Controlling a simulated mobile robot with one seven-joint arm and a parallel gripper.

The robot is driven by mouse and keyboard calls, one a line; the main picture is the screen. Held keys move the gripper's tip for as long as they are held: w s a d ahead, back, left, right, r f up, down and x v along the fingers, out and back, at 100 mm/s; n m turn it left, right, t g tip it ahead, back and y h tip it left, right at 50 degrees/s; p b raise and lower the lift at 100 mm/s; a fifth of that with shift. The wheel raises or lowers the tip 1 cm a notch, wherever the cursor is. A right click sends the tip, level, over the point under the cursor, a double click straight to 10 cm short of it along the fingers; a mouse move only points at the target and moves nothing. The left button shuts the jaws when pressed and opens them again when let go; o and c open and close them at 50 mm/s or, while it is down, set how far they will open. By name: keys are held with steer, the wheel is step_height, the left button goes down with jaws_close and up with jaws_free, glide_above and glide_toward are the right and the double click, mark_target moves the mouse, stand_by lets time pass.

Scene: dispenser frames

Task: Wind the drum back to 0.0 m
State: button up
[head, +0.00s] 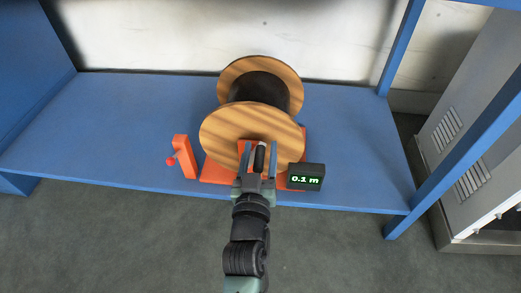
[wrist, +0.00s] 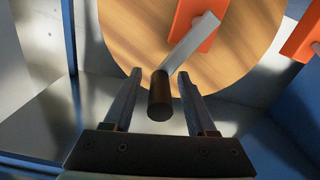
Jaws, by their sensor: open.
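A wooden cable drum (head: 240,131) with dark cable (head: 262,88) wound on it stands on an orange base (head: 217,173) on the blue shelf. Its near flange (wrist: 125,30) fills the top of the wrist view. A grey crank arm (wrist: 190,43) with a dark cylindrical handle (wrist: 160,97) stands out from the drum's front. My gripper (head: 258,150) is open, its fingers on either side of the handle; in the wrist view (wrist: 159,85) gaps show between handle and fingers. A black display (head: 306,177) to the right of the base reads 0.1 m in green.
An orange post with a red-knobbed lever (head: 184,156) stands left of the drum. The blue shelf (head: 110,120) is clear at far left and right. A blue upright (head: 455,135) and a grey cabinet (head: 470,130) stand at the right.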

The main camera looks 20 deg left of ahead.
steer(key=shift+w+a, duration=0.1)
steer(key=shift+w, duration=0.35)
jaws_close()
steer(key=shift+d+f, duration=0.1)
steer(key=shift+d, duration=0.1)
stand_by(1.0)
